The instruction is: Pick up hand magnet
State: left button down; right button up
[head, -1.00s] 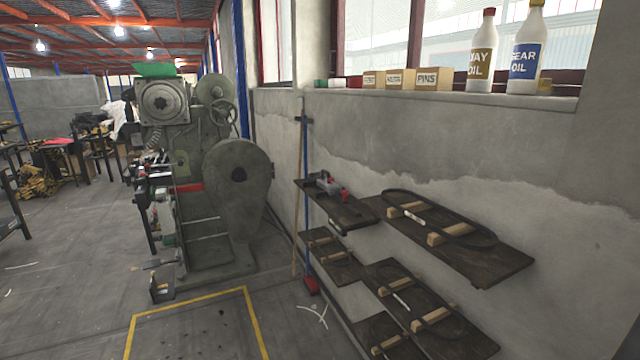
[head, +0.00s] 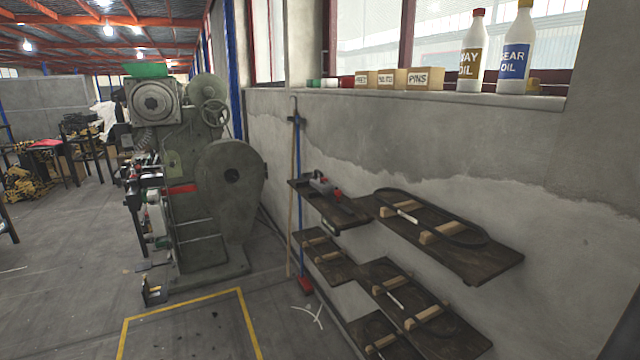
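No object is clearly recognisable as the hand magnet. A small grey and red item (head: 322,184) lies on the upper left dark wall shelf (head: 343,213); it is too small to identify for certain. A blue pole with a red foot (head: 305,286) leans on the wall beside that shelf, along with a wooden stick. Neither of my grippers shows in the head view.
A large green-grey rivet press (head: 230,176) stands left of the shelves. Other shelves carry belts on wooden blocks (head: 433,237). Oil bottles (head: 515,55) and small boxes (head: 419,78) line the window sill. Yellow tape (head: 183,304) marks open floor in front.

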aim_at(317, 183)
jog(key=i+j+z, duration=0.15)
jog(key=i+j, duration=0.25)
jog(key=i+j+z, duration=0.1)
jog(key=i+j, duration=0.25)
jog(key=i+j+z, duration=0.15)
jog(key=i+j, duration=0.25)
jog(key=i+j+z, duration=0.15)
jog(key=i+j, duration=0.15)
jog(key=j, duration=0.3)
jog(key=i+j+z, duration=0.1)
jog(key=i+j, duration=0.2)
jog(key=j, duration=0.25)
jog(key=i+j+z, duration=0.15)
jog(key=i+j, duration=0.15)
jog(key=j, duration=0.25)
jog(key=i+j+z, duration=0.15)
jog(key=j, duration=0.45)
jog(key=i+j+z, duration=0.1)
jog(key=i+j, duration=0.25)
jog(key=j, duration=0.25)
